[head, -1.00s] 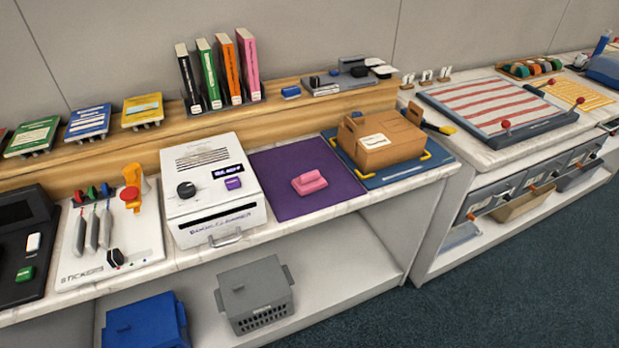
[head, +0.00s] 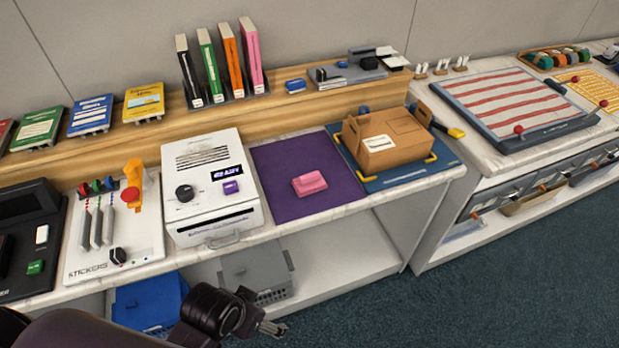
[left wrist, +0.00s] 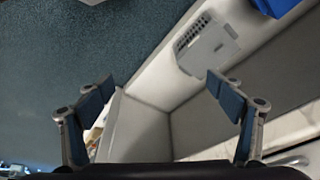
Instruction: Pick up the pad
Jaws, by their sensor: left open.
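The pink pad (head: 309,183) lies on a purple mat (head: 290,207) on the counter, between the white machine and the cardboard box. My left gripper (head: 272,328) is low in front of the counter, below and apart from the pad. In the left wrist view my left gripper (left wrist: 160,88) has its two fingers spread wide with nothing between them. The pad is not in the left wrist view. My right gripper is in neither view.
A white machine (head: 208,165) stands left of the mat. A cardboard box (head: 395,140) sits on a blue mat to the right. The counter edge overhangs a shelf with a blue bin (head: 150,300) and a grey bin (head: 252,272). Books (head: 229,65) stand on the wooden ledge behind.

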